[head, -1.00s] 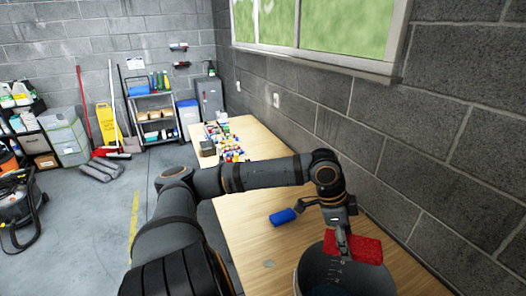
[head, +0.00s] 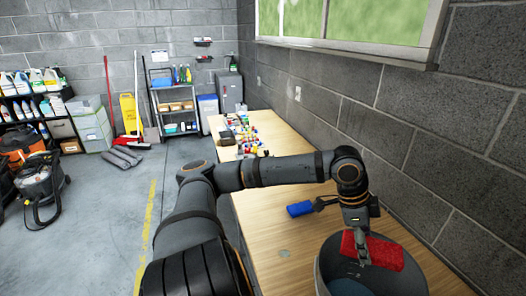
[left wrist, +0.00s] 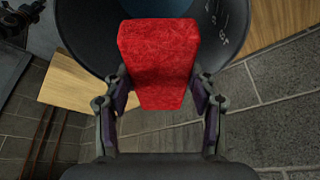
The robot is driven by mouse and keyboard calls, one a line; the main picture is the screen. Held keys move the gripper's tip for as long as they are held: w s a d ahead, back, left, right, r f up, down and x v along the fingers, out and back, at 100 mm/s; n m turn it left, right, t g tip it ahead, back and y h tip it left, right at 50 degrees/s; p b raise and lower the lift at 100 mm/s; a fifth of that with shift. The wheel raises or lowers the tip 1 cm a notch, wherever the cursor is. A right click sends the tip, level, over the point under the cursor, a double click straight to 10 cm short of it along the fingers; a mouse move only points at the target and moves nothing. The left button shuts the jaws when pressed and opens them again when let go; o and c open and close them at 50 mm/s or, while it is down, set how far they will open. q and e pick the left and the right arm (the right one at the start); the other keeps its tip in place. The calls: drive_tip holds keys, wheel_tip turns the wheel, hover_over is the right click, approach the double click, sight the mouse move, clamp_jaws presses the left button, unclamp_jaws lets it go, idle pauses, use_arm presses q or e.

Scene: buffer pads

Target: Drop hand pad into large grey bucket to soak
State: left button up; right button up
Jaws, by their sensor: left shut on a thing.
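The red hand pad (head: 384,253) is held over the large grey bucket (head: 327,270) at the bottom right of the head view. My left gripper (head: 362,247) is shut on the pad. In the left wrist view the red pad (left wrist: 158,62) sits between the two fingers of my left gripper (left wrist: 158,100), with the dark bucket (left wrist: 88,28) and its inner scale marks behind it. The bucket's bottom is partly hidden by the pad. My right gripper does not show.
The bucket stands on a wooden table (head: 262,219) along the block wall. A blue object (head: 300,209) with a dark handle lies left of the bucket. Several small bottles and items (head: 246,140) stand at the table's far end. A black vacuum (head: 42,178) is on the floor at left.

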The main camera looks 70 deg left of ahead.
use_arm(q)
drive_tip(key=o, duration=0.8)
drive_tip(key=shift+w, duration=0.1)
drive_tip(key=o, duration=0.5)
drive_tip(key=shift+r, duration=0.1)
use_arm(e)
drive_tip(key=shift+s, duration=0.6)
use_arm(q)
wheel_tip(320, 180, up, 10)
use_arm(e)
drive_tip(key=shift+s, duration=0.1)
